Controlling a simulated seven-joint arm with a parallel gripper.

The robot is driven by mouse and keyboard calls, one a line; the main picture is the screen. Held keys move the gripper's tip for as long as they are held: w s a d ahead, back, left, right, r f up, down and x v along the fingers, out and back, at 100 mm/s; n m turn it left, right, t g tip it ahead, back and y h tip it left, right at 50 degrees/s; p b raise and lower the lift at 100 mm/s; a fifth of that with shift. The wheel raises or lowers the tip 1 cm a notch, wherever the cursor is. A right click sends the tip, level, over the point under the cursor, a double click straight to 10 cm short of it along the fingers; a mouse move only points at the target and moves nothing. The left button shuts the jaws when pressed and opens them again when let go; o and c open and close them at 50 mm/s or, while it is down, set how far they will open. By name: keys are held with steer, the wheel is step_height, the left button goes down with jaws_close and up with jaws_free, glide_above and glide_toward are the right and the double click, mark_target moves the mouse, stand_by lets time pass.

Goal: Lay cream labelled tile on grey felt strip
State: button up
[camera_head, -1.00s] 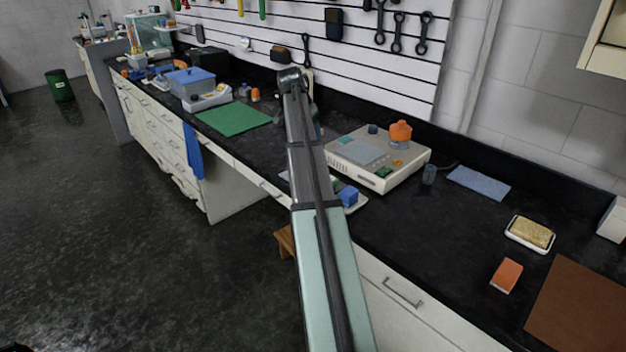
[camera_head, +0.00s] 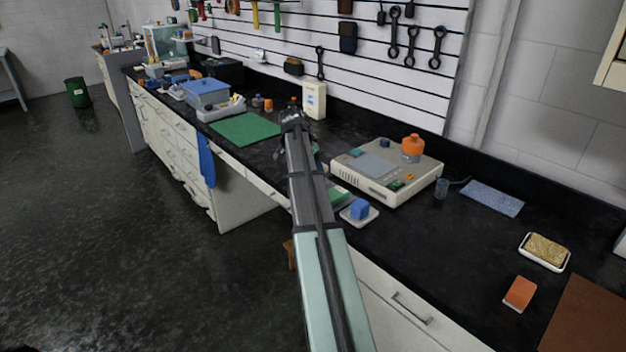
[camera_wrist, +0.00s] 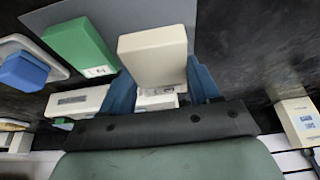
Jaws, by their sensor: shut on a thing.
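My gripper (camera_wrist: 163,78) shows in the wrist view with its two blue fingers on either side of a cream tile (camera_wrist: 152,52), shut on it. The tile's plain broad face is toward the camera, and part of a printed label shows at its lower end. Behind it lies the grey felt strip (camera_wrist: 142,10), with a green labelled tile (camera_wrist: 80,45) on it to the left. I cannot tell how far the cream tile is from the strip. In the head view my arm hides the gripper and cream tile; the green tile (camera_head: 339,195) shows just right of the arm.
A blue block (camera_head: 359,209) sits on a white dish (camera_head: 347,219) close by. A cream instrument (camera_head: 375,192) with an orange knob-topped item stands to the right. A cream box (camera_head: 314,101) stands at the back.

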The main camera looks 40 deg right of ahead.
steer(key=shift+f, duration=2.4)
steer(key=o, duration=1.2)
steer(key=shift+f, duration=0.15)
steer(key=v, duration=1.2)
